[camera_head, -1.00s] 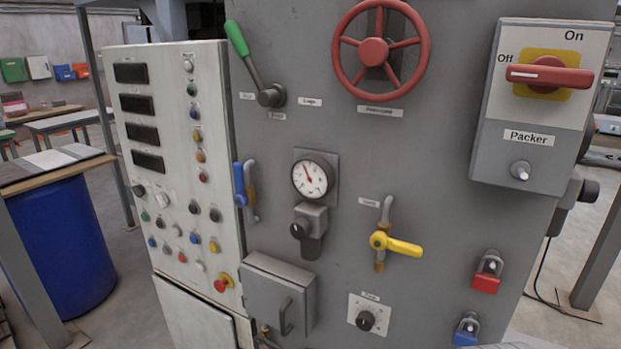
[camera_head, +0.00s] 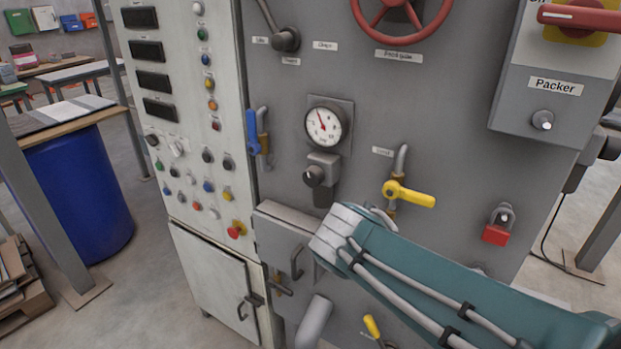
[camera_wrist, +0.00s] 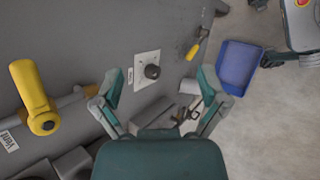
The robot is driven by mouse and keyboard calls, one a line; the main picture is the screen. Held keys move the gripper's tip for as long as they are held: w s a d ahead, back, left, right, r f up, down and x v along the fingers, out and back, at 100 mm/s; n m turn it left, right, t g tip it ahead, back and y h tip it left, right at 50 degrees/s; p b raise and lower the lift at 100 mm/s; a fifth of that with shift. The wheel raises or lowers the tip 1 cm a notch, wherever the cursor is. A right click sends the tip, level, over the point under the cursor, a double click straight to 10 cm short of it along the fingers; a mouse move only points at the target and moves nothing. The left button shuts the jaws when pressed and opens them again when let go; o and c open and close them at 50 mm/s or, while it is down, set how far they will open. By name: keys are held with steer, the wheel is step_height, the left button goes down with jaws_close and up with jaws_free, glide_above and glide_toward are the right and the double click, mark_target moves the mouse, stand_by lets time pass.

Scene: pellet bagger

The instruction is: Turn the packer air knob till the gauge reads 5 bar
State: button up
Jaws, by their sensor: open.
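The round white gauge (camera_head: 325,126) is on the grey panel in the head view. My gripper (camera_wrist: 156,86) is open and empty in the wrist view, fingers spread. Beyond the fingers is another dark knob (camera_wrist: 152,71) on a white plate, apart from them. Neither the gauge nor the knob under it shows in the wrist view.
A yellow valve handle (camera_head: 409,194) sticks out right of the gauge, and a blue-handled valve (camera_head: 252,132) is left of it. My arm covers the panel's lower right. The Packer switch box (camera_head: 556,75) is at upper right. A blue bin (camera_wrist: 236,66) stands on the floor.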

steer(key=w+a+r+n+t+h, duration=0.3)
steer(key=w+a+n+t, duration=0.2)
steer(key=w+a+n, duration=0.4)
steer(key=n+t, duration=0.5)
glide_toward(309, 180)
steer(key=x, duration=1)
steer(key=shift+w+d, duration=0.1)
steer(key=shift+w, duration=0.15)
steer(key=c, duration=1.1)
